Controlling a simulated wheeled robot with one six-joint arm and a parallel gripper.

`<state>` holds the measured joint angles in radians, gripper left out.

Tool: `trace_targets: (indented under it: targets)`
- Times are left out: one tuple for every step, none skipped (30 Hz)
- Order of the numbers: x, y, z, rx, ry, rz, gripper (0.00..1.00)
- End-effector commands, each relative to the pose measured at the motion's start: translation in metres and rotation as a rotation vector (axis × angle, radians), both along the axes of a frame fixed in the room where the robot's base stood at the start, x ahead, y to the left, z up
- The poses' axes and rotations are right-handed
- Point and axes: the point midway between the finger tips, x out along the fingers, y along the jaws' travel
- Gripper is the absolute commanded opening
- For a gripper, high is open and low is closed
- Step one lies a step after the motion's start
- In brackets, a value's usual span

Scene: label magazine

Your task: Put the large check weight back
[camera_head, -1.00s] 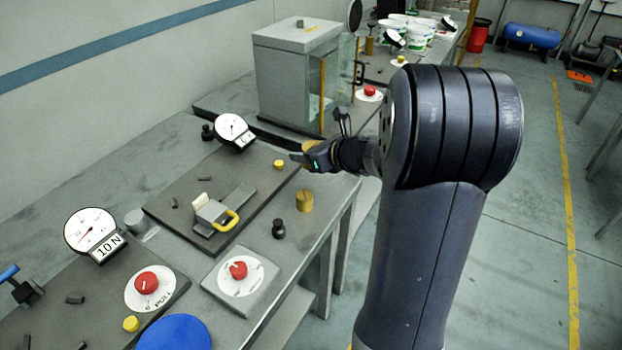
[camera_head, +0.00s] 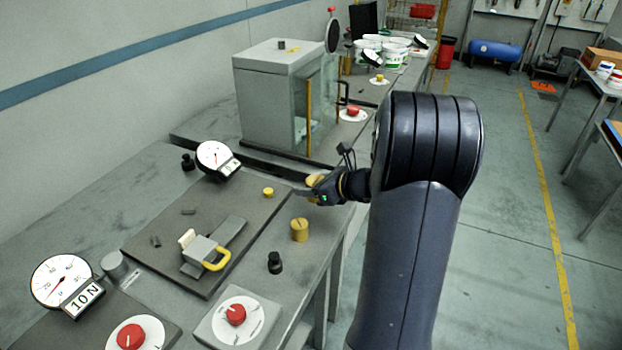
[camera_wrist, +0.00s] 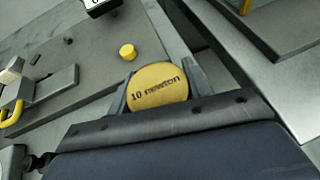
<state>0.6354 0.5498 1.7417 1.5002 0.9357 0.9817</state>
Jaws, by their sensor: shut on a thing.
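My gripper (camera_head: 312,188) is shut on a brass weight (camera_wrist: 158,88), seen from above in the wrist view with "10 newton" on its round top. The fingers (camera_wrist: 158,76) lie on either side of it. In the head view the weight (camera_head: 316,180) is partly hidden by my gripper, at the right edge of the bench. I cannot tell whether it touches the bench. Another brass cylinder (camera_head: 300,230) stands on the bench nearer the camera, apart from my gripper. A small yellow knob (camera_head: 268,192) sits on the dark plate to the left.
The dark plate (camera_head: 160,222) carries a yellow-handled clamp (camera_head: 208,252). A black knobbed piece (camera_head: 275,263) stands near the bench edge. Gauges (camera_head: 214,157) and (camera_head: 62,282), the latter marked 10 N, stand at left. A grey cabinet (camera_head: 268,100) with an open glass door is behind.

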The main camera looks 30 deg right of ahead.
Motion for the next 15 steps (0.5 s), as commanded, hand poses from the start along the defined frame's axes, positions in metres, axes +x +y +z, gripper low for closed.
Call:
trace_targets:
  targets:
    - [0.000,0.000,-0.006,0.002,0.000,0.000,0.00]
    - [0.000,0.000,-0.011,0.003,0.001,0.000,0.00]
    - [0.000,0.000,-0.016,0.004,0.001,-0.001,0.00]
    - [0.000,0.000,-0.020,0.002,0.000,0.000,0.00]
    - [0.000,0.000,-0.023,0.003,0.001,0.000,0.00]
    - [0.000,0.000,-0.027,0.002,0.000,0.000,0.00]
    - [0.000,0.000,-0.029,0.002,-0.001,0.000,0.00]
    - [0.001,0.000,-0.030,0.002,-0.001,0.000,0.00]
    - [0.001,0.000,-0.031,0.001,-0.003,0.000,0.00]
    - [0.001,0.000,-0.032,0.001,-0.003,0.000,0.00]
    - [0.001,0.000,-0.032,0.000,-0.003,0.000,0.00]
    - [0.001,0.000,-0.032,-0.001,-0.004,0.000,0.00]
    - [0.001,0.000,-0.032,-0.001,-0.004,0.000,0.00]
    - [0.000,0.000,-0.032,-0.001,-0.004,0.000,0.00]
    - [0.001,0.000,-0.032,-0.001,-0.004,0.000,0.00]
